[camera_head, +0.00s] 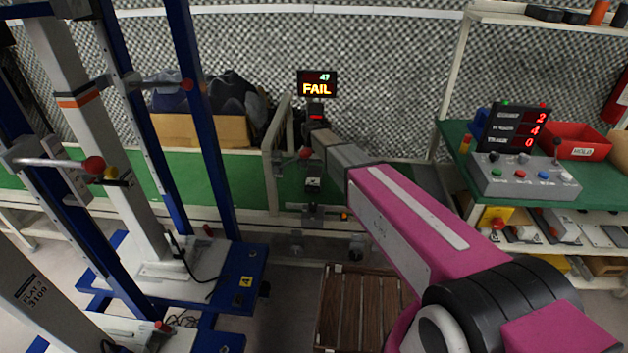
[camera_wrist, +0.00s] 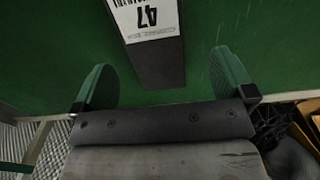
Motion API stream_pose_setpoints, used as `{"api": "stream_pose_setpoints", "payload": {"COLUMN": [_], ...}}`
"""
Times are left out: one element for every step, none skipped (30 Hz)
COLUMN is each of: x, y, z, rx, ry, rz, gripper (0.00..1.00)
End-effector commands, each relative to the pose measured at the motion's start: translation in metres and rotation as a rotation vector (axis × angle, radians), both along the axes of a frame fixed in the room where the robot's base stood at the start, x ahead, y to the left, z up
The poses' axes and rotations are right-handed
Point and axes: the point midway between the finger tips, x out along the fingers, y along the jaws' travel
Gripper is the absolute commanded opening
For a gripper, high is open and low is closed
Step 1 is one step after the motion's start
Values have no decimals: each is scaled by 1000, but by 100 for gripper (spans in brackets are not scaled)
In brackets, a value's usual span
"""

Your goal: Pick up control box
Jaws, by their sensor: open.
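A grey box with coloured buttons (camera_head: 524,178), which looks like a control box, stands on the green-topped bench at the right in the head view. My arm reaches away from it toward the green bench at the back. In the wrist view my gripper (camera_wrist: 165,85) is open, its two green fingers wide apart. Between and ahead of them is a dark box-like thing (camera_wrist: 158,68) with a white label reading 47, upside down, against the green surface. Neither finger visibly touches it. I cannot tell what this thing is. In the head view the fingers are not clearly visible.
A lit display reading FAIL (camera_head: 317,84) is beyond my arm's end. Blue-framed machines (camera_head: 215,290) crowd the left. A wooden slatted pallet (camera_head: 345,310) lies on the floor. A red bin (camera_head: 575,141) is on the right bench. A cardboard box (camera_head: 200,130) with dark cloth stands at the back.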

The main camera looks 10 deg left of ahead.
Motion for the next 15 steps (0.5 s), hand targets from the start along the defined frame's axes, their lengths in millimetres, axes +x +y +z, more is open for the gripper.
{"api": "stream_pose_setpoints", "payload": {"x": [1,1,1,2,2,3,4,4,4,4,4,4,4,4,4], "y": [-1,-1,-2,-2,-3,-4,-5,-6,-5,-5,-5,-5,-5,-5,-5], "z": [-3,-5,-9,-12,-16,-22,-26,-31,-37,-41,-44,-47,-49,-50,-50], "rx": [0,0,-1,-1,-1,0,0,0,-1,-1,-1,0,0,0,0], "ry": [1,1,1,1,1,1,1,1,2,2,2,1,0,0,0], "rz": [0,0,0,0,0,0,0,0,0,0,0,0,0,0,0], "gripper": [100,100,100,100,100,100,100,100,100,100,100,100,100,100,100]}}
